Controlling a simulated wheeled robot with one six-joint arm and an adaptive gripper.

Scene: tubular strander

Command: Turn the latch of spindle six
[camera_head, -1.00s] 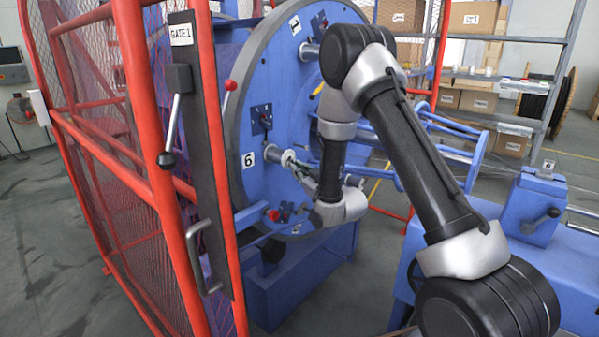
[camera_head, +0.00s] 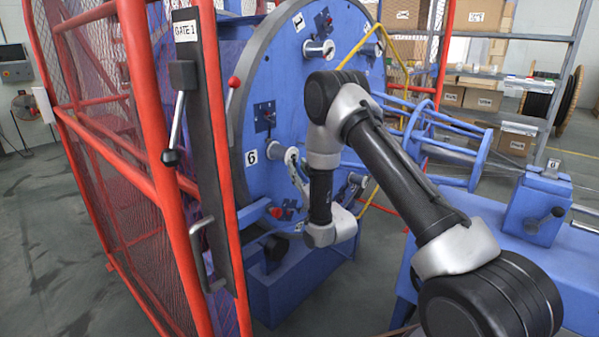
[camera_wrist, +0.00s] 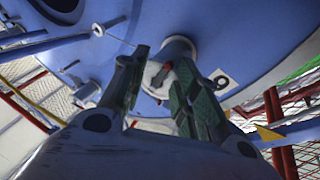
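Spindle six (camera_head: 291,155) is a pale round end on the blue disc, beside the "6" label (camera_head: 251,156). In the wrist view spindle six (camera_wrist: 180,48) faces me, with the label (camera_wrist: 221,79) to its right. My gripper (camera_wrist: 160,64) is open. Its two dark fingers stand apart, one on each side of the latch in the picture. Contact cannot be told. In the head view my gripper (camera_head: 298,178) is close to spindle six, partly hidden by my wrist.
A red mesh gate (camera_head: 135,120) with a dark post (camera_head: 212,140) stands left of the blue disc (camera_head: 330,75). Another spindle end (camera_head: 319,48) is above. A yellow tube (camera_head: 357,45) and blue machine bed (camera_head: 478,215) lie to the right. Grey floor is open at left.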

